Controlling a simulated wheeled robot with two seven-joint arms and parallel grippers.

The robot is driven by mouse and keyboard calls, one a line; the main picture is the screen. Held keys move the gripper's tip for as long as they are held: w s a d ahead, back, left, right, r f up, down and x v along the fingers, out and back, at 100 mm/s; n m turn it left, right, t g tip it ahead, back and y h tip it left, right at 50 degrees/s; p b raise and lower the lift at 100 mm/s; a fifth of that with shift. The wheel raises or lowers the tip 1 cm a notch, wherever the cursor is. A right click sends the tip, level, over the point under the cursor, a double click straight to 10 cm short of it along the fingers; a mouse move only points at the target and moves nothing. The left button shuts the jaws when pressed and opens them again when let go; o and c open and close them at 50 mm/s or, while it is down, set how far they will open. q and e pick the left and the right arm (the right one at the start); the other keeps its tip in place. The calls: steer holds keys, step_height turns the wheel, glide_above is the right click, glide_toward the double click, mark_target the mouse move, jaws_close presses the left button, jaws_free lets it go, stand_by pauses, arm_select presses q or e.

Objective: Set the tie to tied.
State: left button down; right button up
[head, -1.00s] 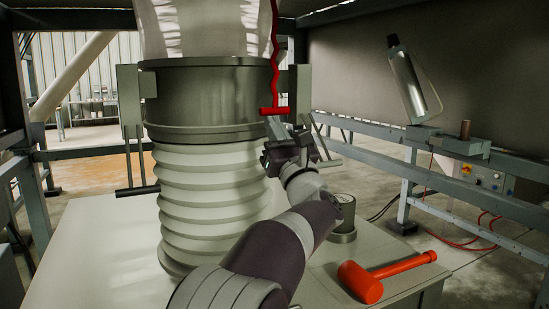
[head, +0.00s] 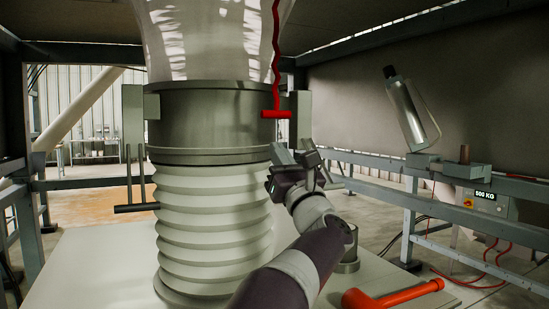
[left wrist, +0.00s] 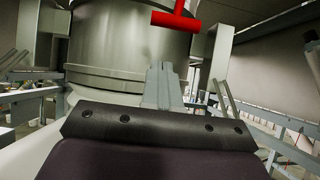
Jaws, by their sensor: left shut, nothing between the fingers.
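The tie shows as a wavy red cord (head: 276,50) hanging down the right side of the pale bulk bag (head: 205,40). It ends in a red T-shaped handle (head: 275,114), which also shows at the top of the left wrist view (left wrist: 176,21). My left gripper (head: 288,154) is below and slightly right of the handle, apart from it. In the left wrist view its fingers (left wrist: 163,85) are together and empty, with the handle beyond and above them. My right gripper is out of view.
The metal collar (head: 215,125) and ribbed bellows (head: 212,215) stand left of my gripper. An orange mallet (head: 395,294) lies front right.

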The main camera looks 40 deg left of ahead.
arm_select(q)
steer(key=b+v, duration=0.2)
steer(key=v, duration=0.6)
steer(key=shift+d+b, duration=0.35)
steer(key=shift+d, duration=0.05)
steer(key=shift+s+f, duration=0.15)
steer(key=shift+f, duration=0.05)
